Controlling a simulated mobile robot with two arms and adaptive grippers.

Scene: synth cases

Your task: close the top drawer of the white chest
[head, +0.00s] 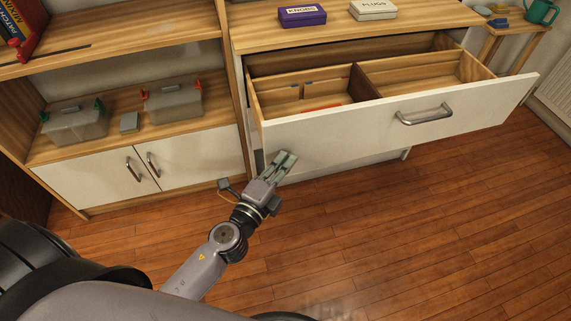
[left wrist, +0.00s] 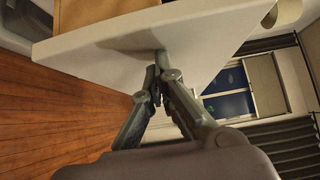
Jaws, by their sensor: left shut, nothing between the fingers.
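The white chest (head: 352,165) has a wooden top, and its top drawer (head: 480,119) is pulled well out. The drawer has a white front with a metal bar handle (head: 425,115) right of its middle, and wooden compartments inside. My left gripper (head: 284,157) is shut and empty at the left part of the drawer front, clear of the handle. In the left wrist view the fingertips (left wrist: 158,66) meet close against the white drawer front (left wrist: 205,48); I cannot tell whether they touch it. My right gripper is not in view.
A purple box (head: 302,16) and a white box (head: 373,10) stand on the chest top. At left, a wooden shelf unit holds clear bins (head: 75,124) above white cupboard doors. The wooden floor (head: 420,240) in front is clear.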

